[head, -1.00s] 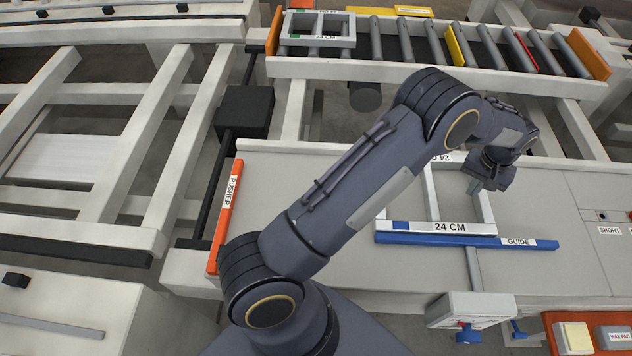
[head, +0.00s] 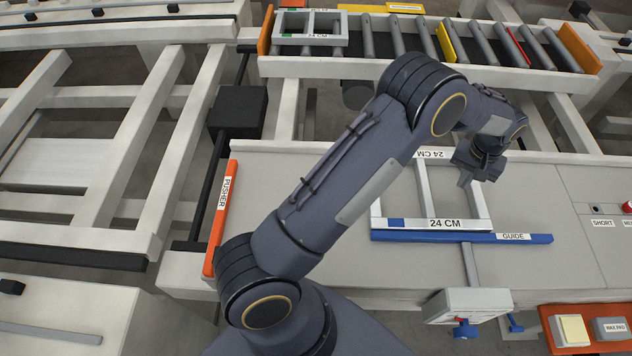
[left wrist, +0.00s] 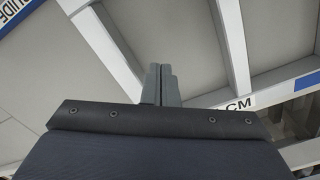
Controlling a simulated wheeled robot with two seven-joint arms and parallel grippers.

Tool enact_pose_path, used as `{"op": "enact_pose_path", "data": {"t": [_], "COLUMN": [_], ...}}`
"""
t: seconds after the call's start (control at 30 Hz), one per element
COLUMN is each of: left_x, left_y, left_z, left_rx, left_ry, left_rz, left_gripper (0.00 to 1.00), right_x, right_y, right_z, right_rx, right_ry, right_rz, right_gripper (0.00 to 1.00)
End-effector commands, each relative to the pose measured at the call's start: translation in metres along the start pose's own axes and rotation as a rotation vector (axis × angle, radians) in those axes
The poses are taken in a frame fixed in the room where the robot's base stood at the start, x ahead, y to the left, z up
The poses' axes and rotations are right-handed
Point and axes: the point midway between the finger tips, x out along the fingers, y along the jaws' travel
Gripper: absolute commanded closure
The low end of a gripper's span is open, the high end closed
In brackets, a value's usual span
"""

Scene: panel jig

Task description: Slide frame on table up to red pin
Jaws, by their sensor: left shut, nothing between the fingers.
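The pale frame (head: 425,195), marked 24 CM, lies on the grey table (head: 560,200). Its near rail lies along the blue guide (head: 520,238). My left gripper (head: 463,180) is over the frame's right-hand opening, between the middle bar and the right bar. In the left wrist view its fingers (left wrist: 160,84) are together and empty, with a pale bar (left wrist: 108,42) on one side and another (left wrist: 231,50) on the other. I cannot tell whether they touch the frame. A red piece (head: 628,207) at the right edge may be the red pin; it is partly cut off. My right gripper is not seen.
An orange pusher (head: 219,220) stands at the table's left end. A roller conveyor (head: 390,68) at the back bears a second frame (head: 311,39). The table right of the frame looks clear up to the SHORT label (head: 603,223). My left arm hides part of the table.

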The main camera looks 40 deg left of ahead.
Motion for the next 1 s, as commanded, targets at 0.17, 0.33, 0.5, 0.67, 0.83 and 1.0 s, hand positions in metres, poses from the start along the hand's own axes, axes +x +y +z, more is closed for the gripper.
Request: {"op": "enact_pose_path", "data": {"t": [0.17, 0.33, 0.5, 0.67, 0.83, 1.0], "left_x": [-0.014, -0.03, -0.044, -0.056, -0.057, -0.057], "left_y": [0.0, 0.0, 0.0, 0.0, 0.0, 0.0], "left_z": [0.0, 0.0, 0.0, 0.0, 0.0, 0.0], "left_rx": [0.0, 0.0, 0.0, 0.0, 0.0, 0.0], "left_ry": [0.001, 0.001, 0.001, 0.0, 0.0, 0.0], "left_rz": [0.0, 0.0, 0.0, 0.0, 0.0, 0.0], "left_gripper": [1.0, 1.0, 1.0, 1.0, 1.0, 1.0], "right_x": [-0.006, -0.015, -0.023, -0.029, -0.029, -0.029], "right_y": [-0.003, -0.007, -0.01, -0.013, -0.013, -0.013], "right_z": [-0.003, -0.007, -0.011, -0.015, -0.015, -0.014], "right_rx": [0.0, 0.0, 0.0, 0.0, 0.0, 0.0], "right_ry": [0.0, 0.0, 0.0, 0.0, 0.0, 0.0], "right_rz": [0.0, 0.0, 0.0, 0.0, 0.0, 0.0], "right_gripper": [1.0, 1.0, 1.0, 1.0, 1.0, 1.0]}}
